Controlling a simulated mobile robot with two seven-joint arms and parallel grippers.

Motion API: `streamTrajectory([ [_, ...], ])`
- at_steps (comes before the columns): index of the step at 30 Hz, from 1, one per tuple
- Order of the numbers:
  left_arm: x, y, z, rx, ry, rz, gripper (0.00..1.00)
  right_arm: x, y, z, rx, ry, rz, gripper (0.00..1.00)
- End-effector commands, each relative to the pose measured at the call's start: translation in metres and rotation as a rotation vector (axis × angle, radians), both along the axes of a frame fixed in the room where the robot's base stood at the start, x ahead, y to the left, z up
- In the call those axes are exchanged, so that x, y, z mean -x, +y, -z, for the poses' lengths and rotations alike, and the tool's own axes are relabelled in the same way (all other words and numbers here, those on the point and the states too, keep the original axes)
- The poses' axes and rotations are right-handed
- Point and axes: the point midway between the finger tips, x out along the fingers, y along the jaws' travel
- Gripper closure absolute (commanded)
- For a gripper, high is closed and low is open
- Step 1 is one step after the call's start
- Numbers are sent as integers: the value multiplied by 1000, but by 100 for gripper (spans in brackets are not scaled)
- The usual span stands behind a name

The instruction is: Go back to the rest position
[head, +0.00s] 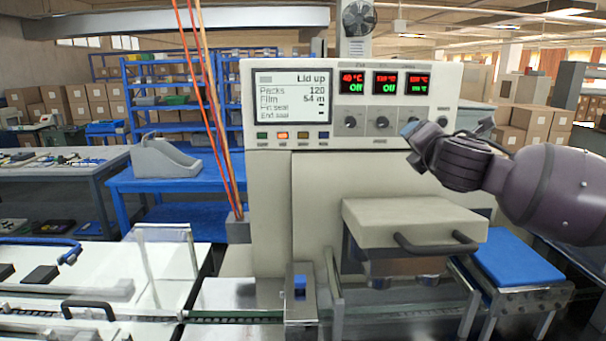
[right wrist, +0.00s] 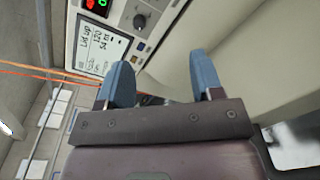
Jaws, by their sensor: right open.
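My right arm comes in from the right in the head view, in front of the wrapper's control panel. My right gripper (head: 408,130) is near the row of knobs, above the beige lid (head: 413,222) with its dark handle (head: 437,245). In the right wrist view the two blue fingers of my right gripper (right wrist: 163,82) are apart with nothing between them. The wrapper (head: 268,190) stands in the middle; its screen (head: 292,98) reads "Lid up", packs 120, film 54 m. It also shows tilted in the right wrist view (right wrist: 215,60). My left gripper is not in view.
A conveyor (head: 235,317) runs along the front. A blue belt (head: 515,257) lies at the right. Orange strands (head: 207,110) hang left of the wrapper. A blue table (head: 170,180) stands behind at the left.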

Motion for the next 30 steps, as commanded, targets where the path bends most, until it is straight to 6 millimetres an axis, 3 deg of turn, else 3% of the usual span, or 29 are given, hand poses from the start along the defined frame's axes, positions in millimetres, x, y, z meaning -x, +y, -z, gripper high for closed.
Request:
streamTrajectory([
  [2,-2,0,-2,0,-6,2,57,0,2,0,-1,1,-3,40],
  [11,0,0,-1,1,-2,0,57,8,96,26,-74,47,-153,40],
  [18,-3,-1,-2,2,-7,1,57,29,182,42,-140,90,-290,40],
  [24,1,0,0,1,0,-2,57,51,240,50,-187,119,-385,40],
  [28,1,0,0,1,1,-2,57,66,273,52,-213,136,-441,40],
  [30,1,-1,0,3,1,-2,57,62,261,66,-251,159,-425,40],
])
